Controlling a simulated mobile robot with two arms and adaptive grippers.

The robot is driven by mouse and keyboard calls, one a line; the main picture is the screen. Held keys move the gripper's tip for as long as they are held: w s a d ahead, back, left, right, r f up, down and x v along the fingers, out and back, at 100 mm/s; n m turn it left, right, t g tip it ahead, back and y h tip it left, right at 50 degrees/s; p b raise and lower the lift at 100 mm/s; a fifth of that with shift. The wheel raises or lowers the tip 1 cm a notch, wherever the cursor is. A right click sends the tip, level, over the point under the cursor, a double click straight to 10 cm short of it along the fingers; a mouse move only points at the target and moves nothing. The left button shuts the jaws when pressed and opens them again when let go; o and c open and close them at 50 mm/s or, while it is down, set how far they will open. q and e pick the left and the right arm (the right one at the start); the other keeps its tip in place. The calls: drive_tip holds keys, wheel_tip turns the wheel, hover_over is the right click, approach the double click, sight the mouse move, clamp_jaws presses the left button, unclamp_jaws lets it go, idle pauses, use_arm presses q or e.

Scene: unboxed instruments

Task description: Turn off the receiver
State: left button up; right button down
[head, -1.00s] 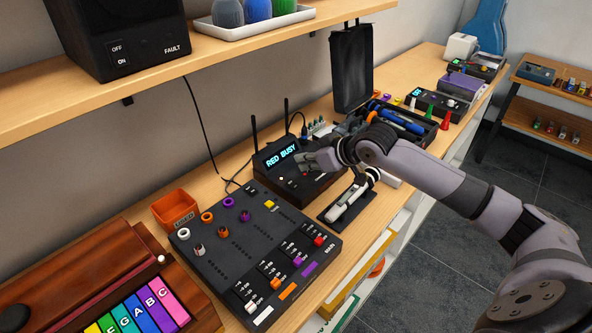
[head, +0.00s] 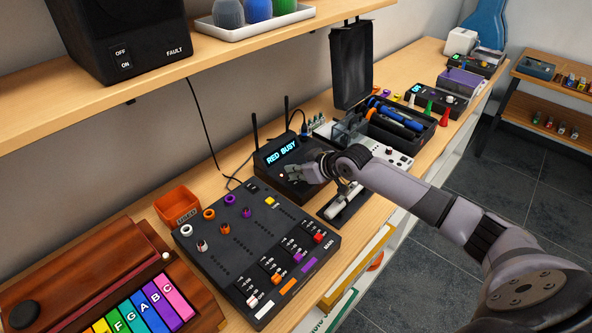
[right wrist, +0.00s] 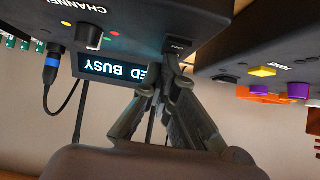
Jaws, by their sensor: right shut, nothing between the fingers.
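The receiver (head: 266,161) is a black box with two antennas and a lit display reading "RED BUSY". It stands on the bench behind the mixer. My right gripper (head: 291,173) is shut and empty, at the receiver's front panel below the display. The right wrist view shows the receiver upside down, with my fingertips (right wrist: 168,78) just at a small black rocker switch (right wrist: 178,47) marked "ON". I cannot tell whether they touch it. A knob (right wrist: 90,36) under "CHANNEL" is on the same panel. My left gripper is not in view.
A black mixer (head: 215,262) with coloured knobs and sliders lies in front of the receiver. An orange bin (head: 177,203) stands to its left. A handheld device on a dark mat (head: 327,214) lies beside the receiver, under my right arm. An open toolbox (head: 420,130) is behind.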

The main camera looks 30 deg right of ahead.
drive_tip(key=shift+f, duration=0.1)
drive_tip(key=shift+s+d+f+p, duration=0.1)
drive_tip(key=shift+s+d+p, duration=0.05)
drive_tip(key=shift+s+p, duration=0.4)
drive_tip(key=shift+s+d, duration=0.1)
drive_tip(key=shift+s, duration=0.15)
drive_tip(key=shift+f, duration=0.1)
drive_tip(key=shift+r+p, duration=0.6)
wheel_tip(320, 180, up, 4)
drive_tip(key=p, duration=0.3)
drive_tip(key=shift+s+f+p, duration=0.1)
drive_tip(key=shift+p, duration=0.25)
drive_tip(key=shift+s+d+b, duration=0.4)
drive_tip(key=shift+s+b, duration=0.35)
drive_tip(key=b+v, duration=0.2)
drive_tip(key=v, duration=0.6)
drive_tip(key=shift+r, duration=0.35)
